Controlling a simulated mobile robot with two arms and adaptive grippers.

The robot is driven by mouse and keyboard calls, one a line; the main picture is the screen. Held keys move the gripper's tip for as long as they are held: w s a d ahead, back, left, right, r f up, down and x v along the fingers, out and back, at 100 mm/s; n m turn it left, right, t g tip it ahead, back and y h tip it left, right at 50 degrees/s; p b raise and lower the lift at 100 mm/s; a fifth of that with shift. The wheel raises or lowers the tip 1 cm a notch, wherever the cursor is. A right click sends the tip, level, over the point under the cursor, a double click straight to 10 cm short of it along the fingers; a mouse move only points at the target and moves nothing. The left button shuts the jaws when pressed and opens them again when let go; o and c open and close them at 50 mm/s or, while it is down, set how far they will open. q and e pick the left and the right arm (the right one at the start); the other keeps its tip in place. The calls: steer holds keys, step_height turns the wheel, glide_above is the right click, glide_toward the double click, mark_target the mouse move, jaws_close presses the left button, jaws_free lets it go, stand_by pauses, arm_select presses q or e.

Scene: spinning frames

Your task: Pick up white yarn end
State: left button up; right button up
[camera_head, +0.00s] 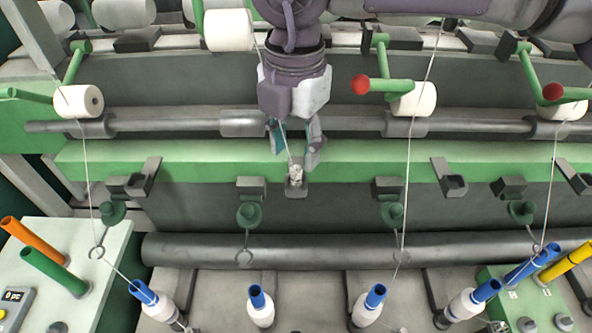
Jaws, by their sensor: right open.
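My right gripper (295,150) points down in the upper middle of the head view. Its two fingers are apart, and they hold nothing that I can see. A thin white yarn (286,142) passes down between the fingers. Its white end (295,174) is a small tuft in a dark holder (296,188) on the green beam, just below the fingertips. The gripper body hides part of the yarn higher up, below the white roll (228,30). My left gripper is not in view.
A dark roller (340,248) runs across below the green beam (205,158). Other white yarns (407,170) run down to blue-topped bobbins (369,305). Red-tipped green levers (380,84) stick out to the right of my gripper.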

mark_target(297, 168)
step_height(297, 168, down, 3)
steer(key=shift+s+d+f+p, duration=0.15)
steer(key=shift+f+p, duration=0.05)
steer(key=shift+p, duration=0.95)
steer(key=shift+f, duration=0.6)
steer(key=c, duration=0.8)
